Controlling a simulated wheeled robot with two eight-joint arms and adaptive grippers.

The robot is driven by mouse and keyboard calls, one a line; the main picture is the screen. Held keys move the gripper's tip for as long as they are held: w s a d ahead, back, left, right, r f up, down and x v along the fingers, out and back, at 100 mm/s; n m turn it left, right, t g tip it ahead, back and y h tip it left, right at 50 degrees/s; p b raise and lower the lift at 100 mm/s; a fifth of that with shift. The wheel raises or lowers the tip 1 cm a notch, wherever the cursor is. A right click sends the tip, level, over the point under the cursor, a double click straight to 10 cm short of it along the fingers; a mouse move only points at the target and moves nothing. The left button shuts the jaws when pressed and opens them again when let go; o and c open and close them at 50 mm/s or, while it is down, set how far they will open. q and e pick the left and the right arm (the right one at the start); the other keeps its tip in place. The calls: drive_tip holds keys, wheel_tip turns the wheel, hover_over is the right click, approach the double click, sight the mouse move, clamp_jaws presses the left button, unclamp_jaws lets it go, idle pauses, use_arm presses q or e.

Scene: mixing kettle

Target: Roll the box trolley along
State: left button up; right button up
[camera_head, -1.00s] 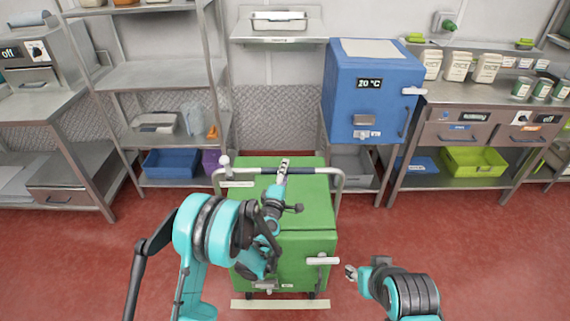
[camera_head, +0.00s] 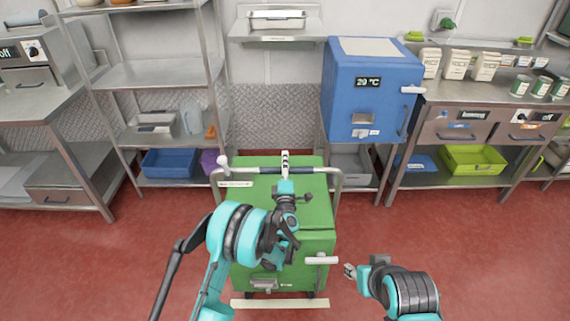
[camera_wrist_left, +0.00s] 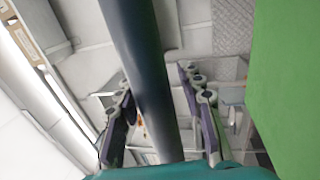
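The green box trolley (camera_head: 270,225) stands on the red floor in the middle of the head view. Its handle bar (camera_head: 255,170) runs across the top at the far side, with a dark middle part. My left gripper (camera_head: 285,158) is at the middle of this bar. In the left wrist view the dark bar (camera_wrist_left: 145,70) passes between the two spread fingers of the left gripper (camera_wrist_left: 160,105), with a gap on the right finger's side. My left arm hides part of the trolley's lid and front. My right gripper (camera_head: 350,271) is right of the trolley, apart from it; its fingers are too small to judge.
A blue box with a temperature display (camera_head: 372,90) stands behind the trolley to the right. A steel shelf rack (camera_head: 155,76) is behind to the left. A pale strip (camera_head: 280,303) lies on the floor at the trolley's near side. Red floor is free on both sides.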

use_arm(q)
drive_tip(key=shift+c, duration=0.3)
clamp_jaws()
drive_tip(key=w, duration=0.4)
drive_tip(key=shift+w, duration=0.25)
drive_tip(key=shift+o, duration=0.3)
unclamp_jaws()
drive_tip(key=shift+a, duration=0.1)
drive_tip(key=s, duration=0.3)
drive_tip(key=s+f, duration=0.1)
drive_tip(key=s, duration=0.3)
drive_tip(key=shift+s+f, duration=0.2)
